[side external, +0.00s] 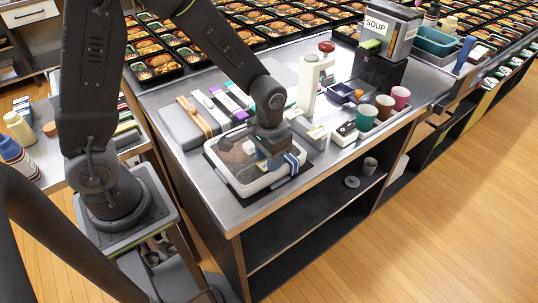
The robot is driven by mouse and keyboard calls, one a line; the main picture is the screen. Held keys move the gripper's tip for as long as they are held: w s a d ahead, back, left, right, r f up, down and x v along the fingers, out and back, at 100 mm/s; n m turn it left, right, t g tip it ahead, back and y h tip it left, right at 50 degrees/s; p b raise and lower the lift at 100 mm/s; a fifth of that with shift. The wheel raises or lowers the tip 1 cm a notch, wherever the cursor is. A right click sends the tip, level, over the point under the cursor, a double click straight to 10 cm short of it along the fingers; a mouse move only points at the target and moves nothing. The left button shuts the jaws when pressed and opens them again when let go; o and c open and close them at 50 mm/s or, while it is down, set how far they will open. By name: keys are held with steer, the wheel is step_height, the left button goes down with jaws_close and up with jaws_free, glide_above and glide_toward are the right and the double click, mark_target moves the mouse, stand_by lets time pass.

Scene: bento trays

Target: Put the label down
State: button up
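My gripper (276,160) points down over a white-rimmed tray (258,185) at the front left corner of the metal counter. Brown and pale food shows in the tray's left part. My gripper hides much of its right part. A white and blue striped strip (293,163) shows at the tray's right end, right beside the gripper; it may be the label. I cannot tell whether the gripper touches or holds it. The fingertips are too small and dark to tell whether they are open or shut.
Several wrapped boxes (193,117) lie behind the tray. A white device with a red knob (310,85) stands to its right. Colored cups (384,106) and a soup dispenser (376,50) are further right. Many filled bento trays (225,50) cover the back.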

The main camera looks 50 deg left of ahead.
steer(key=shift+o, duration=1.4)
steer(key=shift+s+f, duration=0.15)
steer(key=shift+f, duration=0.1)
step_height(320, 180, up, 12)
steer(key=s+a+r+t, duration=0.3)
steer(key=s+r+t, duration=0.2)
steer(key=s+r, duration=0.3)
steer(key=s, duration=0.4)
steer(key=shift+s+r+t, duration=0.2)
steer(key=shift+r+t, duration=0.1)
steer(key=shift+r, duration=0.05)
